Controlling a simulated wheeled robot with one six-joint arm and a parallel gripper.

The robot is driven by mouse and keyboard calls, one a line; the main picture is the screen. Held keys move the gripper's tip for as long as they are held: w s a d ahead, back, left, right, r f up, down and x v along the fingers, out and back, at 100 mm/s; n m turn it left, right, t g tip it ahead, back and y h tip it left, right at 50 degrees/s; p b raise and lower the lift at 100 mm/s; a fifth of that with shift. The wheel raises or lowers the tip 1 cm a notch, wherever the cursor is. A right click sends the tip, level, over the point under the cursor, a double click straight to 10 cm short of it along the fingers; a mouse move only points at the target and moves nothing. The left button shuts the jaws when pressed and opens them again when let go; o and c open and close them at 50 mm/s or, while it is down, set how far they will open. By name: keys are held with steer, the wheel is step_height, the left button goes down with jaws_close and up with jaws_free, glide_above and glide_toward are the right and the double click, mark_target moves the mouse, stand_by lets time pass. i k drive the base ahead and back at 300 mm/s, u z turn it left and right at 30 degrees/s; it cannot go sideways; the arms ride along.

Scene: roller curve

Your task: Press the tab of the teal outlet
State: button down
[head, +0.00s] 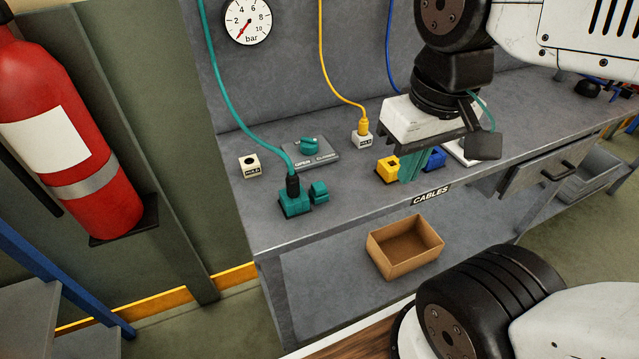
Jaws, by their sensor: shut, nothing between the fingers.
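The teal outlet (294,207) sits near the front left of the grey bench, with a black plug (293,186) on a teal cable (240,124) standing in it. A small teal block, seemingly its tab (319,192), is at its right side. My gripper (408,178) points down over the bench, well to the right of the teal outlet. Its teal fingers look shut and empty. They appear in front of the gap between a yellow outlet (387,169) and a blue outlet (435,158); I cannot tell whether they touch anything.
A plate with a teal knob (309,146) lies behind the teal outlet. A white HOLD block (249,167) is left; another (361,141) holds a yellow plug (363,126). An open cardboard box (388,264) is below. Bench between teal and yellow outlets is clear.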

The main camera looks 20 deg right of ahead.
mark_target(318, 189)
steer(key=z, duration=1.95)
steer(key=k, duration=1.1)
steer(key=u, duration=1.85)
